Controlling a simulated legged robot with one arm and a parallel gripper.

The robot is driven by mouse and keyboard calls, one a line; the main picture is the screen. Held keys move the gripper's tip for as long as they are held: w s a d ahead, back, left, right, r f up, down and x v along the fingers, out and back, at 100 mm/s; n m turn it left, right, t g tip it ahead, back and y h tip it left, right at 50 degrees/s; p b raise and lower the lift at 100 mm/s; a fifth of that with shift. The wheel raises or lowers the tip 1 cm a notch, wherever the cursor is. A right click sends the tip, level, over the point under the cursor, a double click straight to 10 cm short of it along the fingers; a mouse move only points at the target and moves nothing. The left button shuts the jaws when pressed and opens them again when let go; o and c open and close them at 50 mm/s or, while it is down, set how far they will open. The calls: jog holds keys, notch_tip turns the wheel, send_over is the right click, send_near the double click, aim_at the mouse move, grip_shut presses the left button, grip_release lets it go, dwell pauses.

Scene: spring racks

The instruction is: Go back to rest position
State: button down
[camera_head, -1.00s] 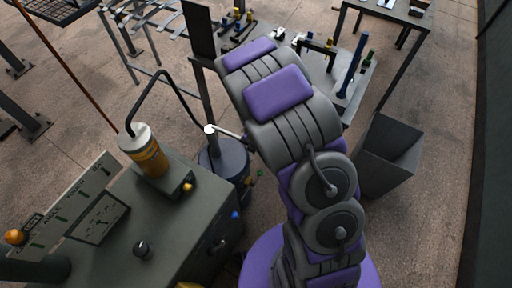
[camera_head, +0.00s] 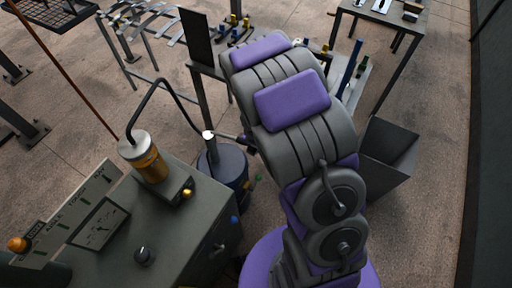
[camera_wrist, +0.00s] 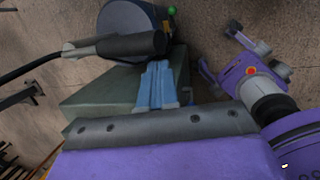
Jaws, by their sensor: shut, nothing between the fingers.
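My gripper (camera_wrist: 157,72) shows in the wrist view as blue fingers closed together, with nothing held between them. Beyond the fingertips is a dark cylindrical handle (camera_wrist: 130,44) with a light collar and a black hose; I cannot tell whether they touch. In the head view, my purple and grey arm is folded upward through the middle and hides most of the gripper. A blue-grey drum (camera_head: 225,166) stands left of the arm, with the white hose end (camera_head: 208,135) at its top.
A green-grey cabinet (camera_head: 175,225) with an orange cylinder (camera_head: 150,165) and a control panel stands close at left. A dark open bin (camera_head: 388,155) is right of the arm. Tables with parts stand behind, including one at the upper right (camera_head: 405,20). Floor is clear at far right.

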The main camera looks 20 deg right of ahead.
dwell(0.3)
jog(key=s+d+r+m+h, duration=0.1)
jog(key=s+d+r+m, duration=0.2)
jog(key=r+m, duration=0.2)
jog(key=s+d+r+m+g+h+b, duration=0.1)
jog(key=s+d+r+m+h, duration=0.1)
jog(key=d+r+m, duration=0.3)
jog(key=s+d+r+m+h, duration=0.1)
jog(key=s+r+m, duration=0.25)
jog(key=r, duration=0.25)
jog(key=s+a+r+m+g+y, duration=0.1)
jog(key=s+a+r+m, duration=0.1)
jog(key=s, duration=0.5)
jog(key=s+a+r+m+g+y, duration=0.1)
jog(key=s+a+r+m, duration=0.2)
jog(key=s+m, duration=0.4)
jog(key=s+a+r+m+g+y+b, duration=0.1)
jog(key=s+a+r+m+g+y, duration=0.1)
jog(key=s, duration=0.5)
jog(key=shift+s+a+r+m, duration=0.25)
jog(key=shift+a+r+m, duration=0.2)
jog(key=shift+a+m, duration=0.6)
jog(key=shift+d, duration=0.1)
